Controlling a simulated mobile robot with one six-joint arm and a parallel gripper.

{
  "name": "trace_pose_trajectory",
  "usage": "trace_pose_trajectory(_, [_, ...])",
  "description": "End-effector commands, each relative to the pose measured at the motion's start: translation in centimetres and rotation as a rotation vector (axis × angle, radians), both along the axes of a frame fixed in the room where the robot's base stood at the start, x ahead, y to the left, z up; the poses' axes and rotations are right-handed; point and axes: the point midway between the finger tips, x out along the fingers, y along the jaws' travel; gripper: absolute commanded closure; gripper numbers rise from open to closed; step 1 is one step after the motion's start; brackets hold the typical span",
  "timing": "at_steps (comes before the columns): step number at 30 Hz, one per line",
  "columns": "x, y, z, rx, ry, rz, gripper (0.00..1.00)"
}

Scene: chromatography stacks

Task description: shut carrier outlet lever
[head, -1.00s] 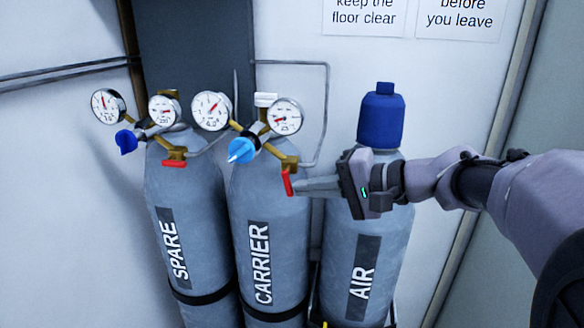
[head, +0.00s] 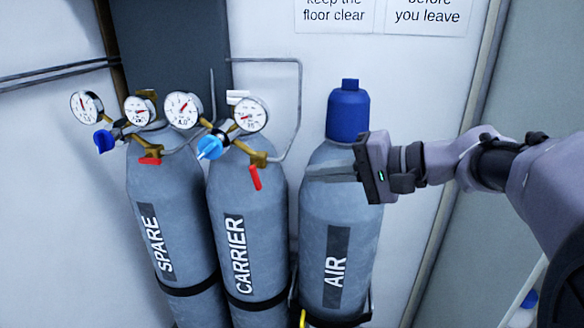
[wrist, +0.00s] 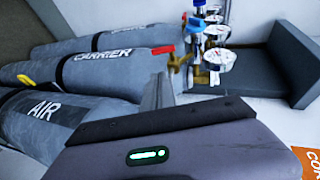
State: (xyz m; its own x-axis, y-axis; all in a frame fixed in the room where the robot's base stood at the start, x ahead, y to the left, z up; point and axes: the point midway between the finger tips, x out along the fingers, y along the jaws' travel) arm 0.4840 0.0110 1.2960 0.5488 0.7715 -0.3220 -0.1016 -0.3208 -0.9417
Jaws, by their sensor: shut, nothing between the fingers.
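The carrier outlet lever (head: 255,178) is a small red handle below the brass outlet fitting of the CARRIER cylinder (head: 270,205). It hangs down steeply, its lower end tilted slightly right. In the wrist view the red lever (wrist: 163,49) shows just beyond the fingertips, beside its brass fitting. My gripper (head: 308,172) is shut and empty, in front of the AIR cylinder's shoulder. In the head view a clear gap separates its fingertips from the lever. The wrist view also shows the shut fingers (wrist: 159,82).
The SPARE cylinder (head: 145,195) stands at left; its red lever (head: 150,161) lies roughly level. Gauges and a light-blue knob (head: 210,147) sit just above the carrier lever. The AIR cylinder (head: 365,225) has a blue cap (head: 348,115). A thin pipe (head: 299,95) runs behind.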

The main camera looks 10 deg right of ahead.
Motion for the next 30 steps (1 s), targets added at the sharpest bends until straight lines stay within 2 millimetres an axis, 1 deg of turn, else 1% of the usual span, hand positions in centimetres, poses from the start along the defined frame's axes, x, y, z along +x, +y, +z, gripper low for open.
trace_pose_trajectory(1, [-0.6,-1.0,0.6,-0.001,0.0,-0.003,1.0])
trace_pose_trajectory(4, [-1.9,-2.8,1.0,0.001,0.001,-0.003,1.0])
trace_pose_trajectory(9, [-3.3,-4.8,1.4,0.001,0.001,0.0,1.0])
trace_pose_trajectory(15, [-3.8,-5.4,1.5,0.0,0.001,0.002,1.0])
trace_pose_trajectory(21, [-3.8,-5.4,1.4,0.0,0.001,0.002,1.0])
trace_pose_trajectory(23, [-4.1,-5.0,1.3,-0.01,0.01,0.006,1.0])
trace_pose_trajectory(25, [-5.6,-2.8,0.0,-0.067,0.066,0.026,1.0])
trace_pose_trajectory(26, [-6.8,-1.4,-0.9,-0.113,0.105,0.038,1.0])
trace_pose_trajectory(27, [-9.0,0.5,-2.7,-0.194,0.166,0.051,1.0])
trace_pose_trajectory(28, [-11.0,1.8,-4.2,-0.268,0.209,0.056,1.0])
trace_pose_trajectory(29, [-13.0,2.7,-5.8,-0.348,0.244,0.054,1.0])
trace_pose_trajectory(30, [-15.7,3.5,-7.9,-0.459,0.277,0.045,1.0])
